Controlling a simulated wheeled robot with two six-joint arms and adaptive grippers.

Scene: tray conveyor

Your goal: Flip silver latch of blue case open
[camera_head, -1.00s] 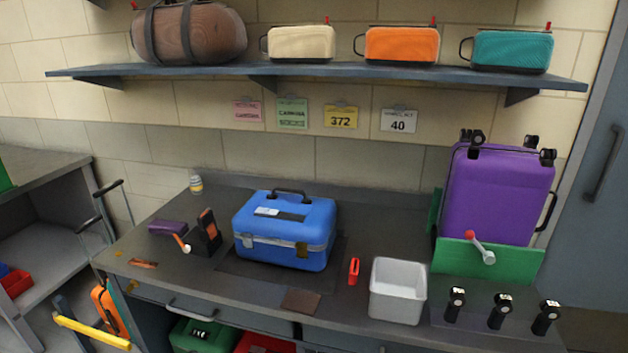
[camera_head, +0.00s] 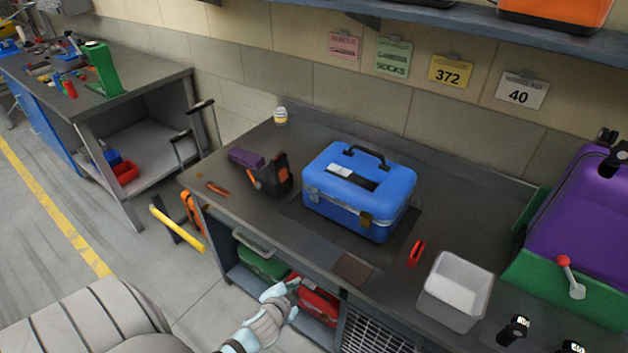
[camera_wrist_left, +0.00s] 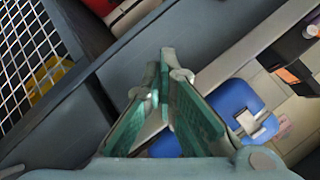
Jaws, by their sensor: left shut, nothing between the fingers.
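The blue case (camera_head: 358,182) stands closed on the dark workbench, its black handle on top. My left gripper (camera_head: 290,284) is shut and empty, low in front of the bench's front edge, below and apart from the case. The left gripper's green-padded fingers (camera_wrist_left: 165,98) also show in the left wrist view, with a blue shape (camera_wrist_left: 240,105), apparently the case, beyond them. My right gripper is not in view.
A white bin (camera_head: 456,290), a red clip-like item (camera_head: 416,252) and a brown plate (camera_head: 352,269) lie right and in front of the case. A black-and-orange tool (camera_head: 275,175) stands left of it. The purple suitcase (camera_head: 585,215) is at far right. The bench's front edge lies between gripper and case.

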